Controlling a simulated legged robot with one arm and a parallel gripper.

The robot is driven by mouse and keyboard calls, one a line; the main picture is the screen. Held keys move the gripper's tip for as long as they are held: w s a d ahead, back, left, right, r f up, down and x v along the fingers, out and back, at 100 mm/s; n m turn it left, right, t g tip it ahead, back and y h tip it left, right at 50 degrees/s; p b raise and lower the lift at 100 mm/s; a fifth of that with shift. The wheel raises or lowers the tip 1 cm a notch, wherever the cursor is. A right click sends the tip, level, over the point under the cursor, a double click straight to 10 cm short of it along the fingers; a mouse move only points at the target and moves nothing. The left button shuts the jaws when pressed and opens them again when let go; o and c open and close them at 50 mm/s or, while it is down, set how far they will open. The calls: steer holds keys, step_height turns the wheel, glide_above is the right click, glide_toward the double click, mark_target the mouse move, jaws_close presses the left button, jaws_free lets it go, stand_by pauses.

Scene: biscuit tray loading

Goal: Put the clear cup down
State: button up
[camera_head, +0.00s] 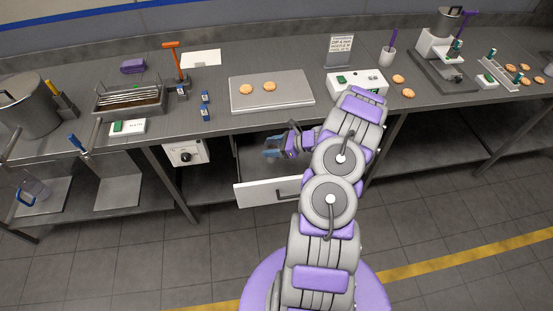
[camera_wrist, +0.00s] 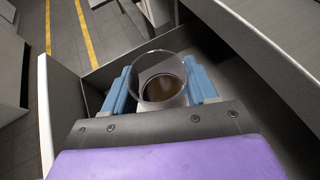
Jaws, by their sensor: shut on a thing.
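My gripper (camera_wrist: 160,84) has blue fingers on both sides of a clear cup (camera_wrist: 158,57) and is shut on it. The cup is see-through, round-rimmed, and has something dark brown inside at its bottom. The gripper is in or just over the open drawer (camera_head: 252,194) in the head view, where the blue fingers (camera_head: 274,148) show below the table edge. The drawer's pale front panel (camera_wrist: 45,115) is at the left in the wrist view. I cannot tell whether the cup touches the drawer floor. The cup is hard to make out in the head view.
The table (camera_head: 215,75) above the drawer holds a metal board (camera_head: 292,98) with two biscuits and a white device (camera_head: 345,78). A wire rack tray (camera_head: 112,106) and a pot (camera_head: 30,115) stand at the left. A lower shelf (camera_head: 425,148) at the right looks clear.

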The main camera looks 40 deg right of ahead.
mark_target(272, 159)
step_height(272, 159, down, 4)
steer(key=shift+r+b, duration=0.1)
steer(key=shift+b, duration=0.2)
steer(key=shift+d+f, duration=0.25)
steer(key=shift+f, duration=0.05)
steer(key=f, duration=0.3)
steer(key=shift+d+f+b, duration=0.15)
steer(key=shift+d+b, duration=0.15)
steer(key=shift+b, duration=0.05)
steer(key=shift+a+f, duration=0.2)
steer(key=shift+f, duration=0.1)
steer(key=shift+a+r, duration=0.15)
steer(key=shift+a, duration=0.25)
